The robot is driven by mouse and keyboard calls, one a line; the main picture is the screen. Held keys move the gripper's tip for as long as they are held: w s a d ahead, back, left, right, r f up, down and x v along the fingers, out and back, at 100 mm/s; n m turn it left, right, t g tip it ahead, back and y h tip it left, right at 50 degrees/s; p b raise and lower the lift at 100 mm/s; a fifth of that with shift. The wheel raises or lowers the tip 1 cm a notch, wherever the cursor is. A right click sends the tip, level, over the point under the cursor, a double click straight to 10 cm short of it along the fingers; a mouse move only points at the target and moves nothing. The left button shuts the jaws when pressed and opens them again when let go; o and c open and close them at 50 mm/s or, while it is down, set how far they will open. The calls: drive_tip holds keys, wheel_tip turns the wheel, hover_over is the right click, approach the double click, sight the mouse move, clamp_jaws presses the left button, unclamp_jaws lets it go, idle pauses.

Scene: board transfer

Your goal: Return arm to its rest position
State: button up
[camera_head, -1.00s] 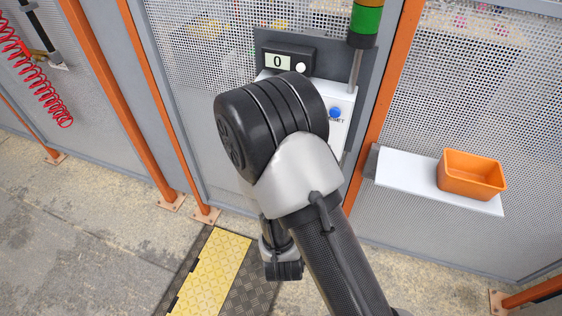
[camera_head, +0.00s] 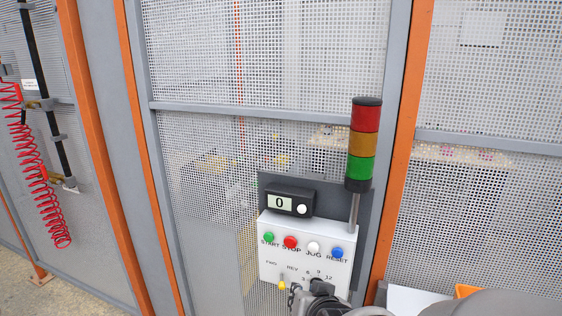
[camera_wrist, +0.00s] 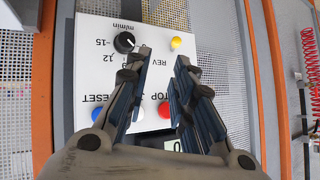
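My gripper (camera_wrist: 163,62) is open and empty in the wrist view. Its two dark fingers stand apart in front of the white control panel (camera_wrist: 94,32), which appears upside down there. The fingers cover part of the button row. In the head view, my arm fills the bottom right, and a dark part of it overlaps the lower edge of the control panel (camera_head: 304,252). I cannot tell the gap between fingers and panel.
The panel has green, red, white and blue buttons, a yellow switch (camera_head: 282,285) and a black knob (camera_wrist: 124,42). A display (camera_head: 281,203) reads 0. A stack light (camera_head: 364,145) rises beside it. Mesh fencing (camera_head: 270,60) stands behind; a red coiled hose (camera_head: 45,195) hangs left.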

drive_tip(key=s+d+r+g, duration=0.1)
drive_tip(key=s+d+g, duration=0.1)
drive_tip(key=s, duration=0.5)
drive_tip(key=s+d+r+n+g+h, duration=0.1)
drive_tip(key=s+d, duration=0.3)
drive_tip(key=s, duration=0.4)
drive_tip(key=s+d+r+g, duration=0.2)
drive_tip(key=s+d+r, duration=0.1)
drive_tip(key=s, duration=0.4)
drive_tip(key=shift+s+n+g+h, duration=0.25)
drive_tip(key=shift+n+g+h, duration=0.05)
drive_tip(key=shift+d+r, duration=0.1)
drive_tip(key=shift+d, duration=0.1)
